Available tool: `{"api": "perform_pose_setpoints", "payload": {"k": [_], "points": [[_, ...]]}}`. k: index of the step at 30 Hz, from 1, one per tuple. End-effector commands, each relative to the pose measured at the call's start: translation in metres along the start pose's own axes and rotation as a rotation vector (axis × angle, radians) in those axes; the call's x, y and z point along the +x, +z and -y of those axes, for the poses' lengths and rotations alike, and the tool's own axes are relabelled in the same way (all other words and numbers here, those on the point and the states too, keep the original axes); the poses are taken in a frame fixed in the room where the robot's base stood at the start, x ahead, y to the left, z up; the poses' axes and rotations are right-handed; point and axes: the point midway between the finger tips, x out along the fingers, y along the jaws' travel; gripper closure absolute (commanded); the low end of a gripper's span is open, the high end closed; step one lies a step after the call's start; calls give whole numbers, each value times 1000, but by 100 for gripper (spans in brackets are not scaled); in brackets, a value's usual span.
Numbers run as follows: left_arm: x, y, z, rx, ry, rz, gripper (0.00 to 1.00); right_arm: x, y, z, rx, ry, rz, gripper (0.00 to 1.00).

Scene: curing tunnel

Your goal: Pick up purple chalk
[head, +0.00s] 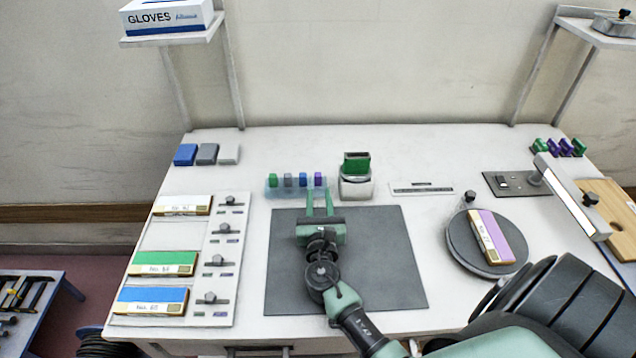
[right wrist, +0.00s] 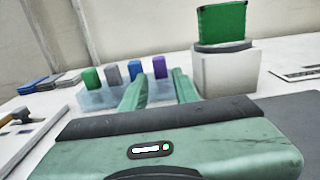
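The purple chalk (head: 319,179) stands upright at the right end of a row in a clear pale-blue holder (head: 270,192). In the right wrist view the purple chalk (right wrist: 160,67) shows in the gap between my fingertips, seemingly just beyond them. My right gripper (head: 319,193) is open and empty, its two green fingers pointing at the right end of the holder. It also shows in the right wrist view (right wrist: 160,76). I cannot tell whether a finger touches the holder. My left gripper is not in view.
Green (head: 272,180), grey (head: 288,180) and blue (head: 303,180) chalks stand left of the purple one. A pale block with a green top (head: 356,164) stands close right. A dark mat (head: 285,270) lies below my arm. A round plate (head: 460,245) holds a purple-and-white block (head: 490,235).

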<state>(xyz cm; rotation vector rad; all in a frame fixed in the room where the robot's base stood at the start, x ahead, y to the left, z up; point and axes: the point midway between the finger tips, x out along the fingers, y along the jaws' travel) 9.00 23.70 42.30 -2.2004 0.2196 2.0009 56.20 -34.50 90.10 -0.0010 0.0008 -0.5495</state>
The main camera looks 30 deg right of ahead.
Motion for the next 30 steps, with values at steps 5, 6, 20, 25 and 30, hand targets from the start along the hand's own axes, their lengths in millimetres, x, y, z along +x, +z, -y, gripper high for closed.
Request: {"api": "perform_pose_setpoints", "payload": {"k": [5, 6, 20, 25, 30], "points": [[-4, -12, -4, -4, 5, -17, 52, 22, 2, 0, 0, -1, 2, 70], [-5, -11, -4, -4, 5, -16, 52, 29, 3, 0, 0, -2, 3, 70], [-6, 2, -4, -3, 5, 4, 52, 50, 0, 0, 1, -1, 0, 76], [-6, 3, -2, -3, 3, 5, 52, 50, 0, 0, 1, -1, 0, 100], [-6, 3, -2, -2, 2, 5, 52, 50, 0, 0, 1, -1, 0, 100]]}}
